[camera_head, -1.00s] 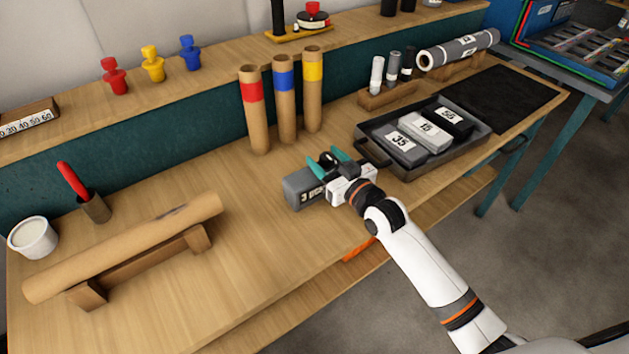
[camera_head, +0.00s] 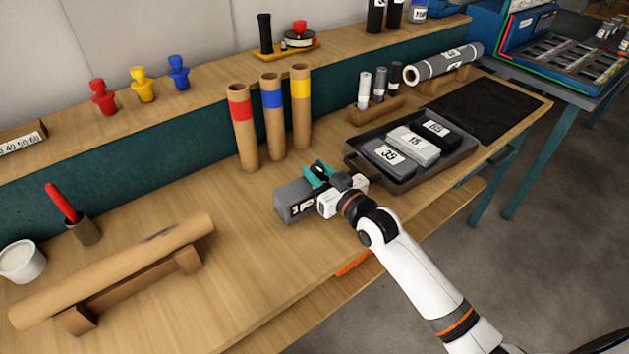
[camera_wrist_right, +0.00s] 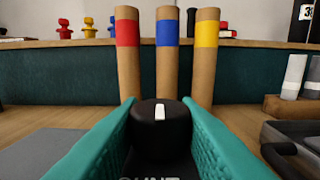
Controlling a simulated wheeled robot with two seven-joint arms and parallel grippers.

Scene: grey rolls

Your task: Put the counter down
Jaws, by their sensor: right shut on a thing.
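The counter (camera_head: 292,201) is a grey box with a small number display on its front. In the head view it is over the open bench, left of the dark tray; I cannot tell whether its underside touches the wood. My right gripper (camera_head: 318,174), with teal fingers, is shut on the counter. In the right wrist view, a black knob with a white mark (camera_wrist_right: 160,112) sits between the teal fingers, and part of a printed word shows below it. The gripper hides part of the counter. My left gripper is not in view.
Three cardboard tubes with red, blue and yellow bands (camera_head: 272,115) stand behind the counter. The dark tray (camera_head: 400,185) holds numbered blocks. A long cardboard roll (camera_head: 115,270) lies on a wooden stand at left. Bare wood lies between roll and counter.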

